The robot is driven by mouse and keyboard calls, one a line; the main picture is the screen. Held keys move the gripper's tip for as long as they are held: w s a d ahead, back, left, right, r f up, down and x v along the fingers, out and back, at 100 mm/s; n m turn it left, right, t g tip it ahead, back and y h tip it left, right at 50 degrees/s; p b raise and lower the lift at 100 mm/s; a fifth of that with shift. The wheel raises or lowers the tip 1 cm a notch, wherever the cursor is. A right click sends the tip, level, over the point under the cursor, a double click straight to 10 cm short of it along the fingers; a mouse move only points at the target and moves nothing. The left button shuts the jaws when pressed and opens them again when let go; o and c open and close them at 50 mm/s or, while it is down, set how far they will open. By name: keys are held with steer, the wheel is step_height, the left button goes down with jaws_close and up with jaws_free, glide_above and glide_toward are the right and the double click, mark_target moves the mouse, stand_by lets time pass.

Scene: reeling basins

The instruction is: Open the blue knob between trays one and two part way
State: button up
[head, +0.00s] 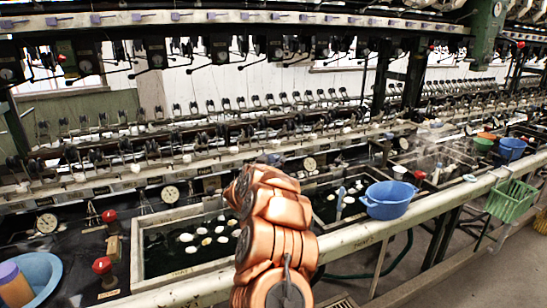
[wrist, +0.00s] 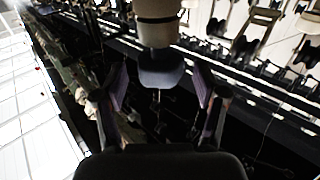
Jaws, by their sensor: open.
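Two dark water basins lie along the bench. The left tray (head: 170,283) holds several pale floating cocoons, and the right tray (head: 330,222) lies past my copper-coloured arm. My arm covers the gap between them, and I cannot make out a blue knob there in the head view. A small pale-blue upright piece (head: 340,197) shows at the right tray. In the wrist view my gripper (wrist: 160,74) is open, its two fingers spread apart. A dark bluish-grey rounded piece (wrist: 161,75) under a pale cylinder appears between the fingertips; whether it is the knob, I cannot tell.
Red knobs (head: 102,265) stand left of the left tray, near a blue bowl (head: 42,272). A blue basin (head: 389,200) sits on the front rail (head: 440,208), with a green basket (head: 511,200) farther right. Reeling machinery runs behind the trays.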

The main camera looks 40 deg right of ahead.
steer(key=shift+x, duration=0.85)
steer(key=c, duration=1.2)
